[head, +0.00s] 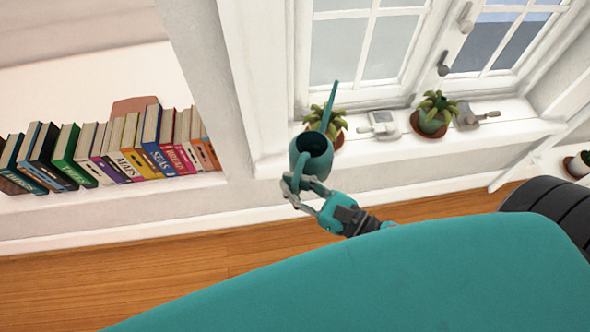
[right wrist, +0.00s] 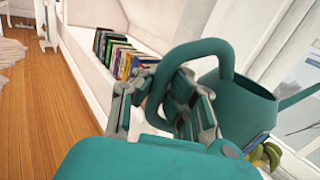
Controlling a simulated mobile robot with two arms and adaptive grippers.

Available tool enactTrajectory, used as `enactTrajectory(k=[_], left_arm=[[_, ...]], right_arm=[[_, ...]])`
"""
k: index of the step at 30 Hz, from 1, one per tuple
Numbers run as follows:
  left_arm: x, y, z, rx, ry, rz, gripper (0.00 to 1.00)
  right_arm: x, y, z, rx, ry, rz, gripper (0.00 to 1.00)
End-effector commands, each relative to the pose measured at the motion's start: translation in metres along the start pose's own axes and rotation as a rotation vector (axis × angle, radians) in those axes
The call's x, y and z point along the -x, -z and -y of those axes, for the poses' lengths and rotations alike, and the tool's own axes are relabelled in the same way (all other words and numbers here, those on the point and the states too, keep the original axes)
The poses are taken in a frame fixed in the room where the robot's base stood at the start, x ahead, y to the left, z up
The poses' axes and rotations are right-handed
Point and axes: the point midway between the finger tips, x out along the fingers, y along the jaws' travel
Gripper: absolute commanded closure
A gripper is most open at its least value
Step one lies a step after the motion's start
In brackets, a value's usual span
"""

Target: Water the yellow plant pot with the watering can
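A teal watering can (head: 314,152) is held in front of the window sill, its long spout pointing up and toward the window. My right gripper (head: 306,186) is shut on its handle; the handle (right wrist: 224,58) also shows between the fingers in the right wrist view. No pot shows clearly as yellow. My left gripper is out of view.
The white sill (head: 386,150) also carries a small white device (head: 382,122) and a grey object (head: 477,115). A row of books (head: 110,150) stands on a ledge at left.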

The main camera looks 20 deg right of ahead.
Motion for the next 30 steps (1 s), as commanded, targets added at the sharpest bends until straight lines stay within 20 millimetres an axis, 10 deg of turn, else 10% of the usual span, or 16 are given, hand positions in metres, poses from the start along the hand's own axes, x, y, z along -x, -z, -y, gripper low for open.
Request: enactTrajectory(k=[30], left_arm=[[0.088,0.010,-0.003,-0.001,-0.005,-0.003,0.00]], right_arm=[[0.001,-0.029,-0.004,-0.388,-0.015,-0.079,1.00]])
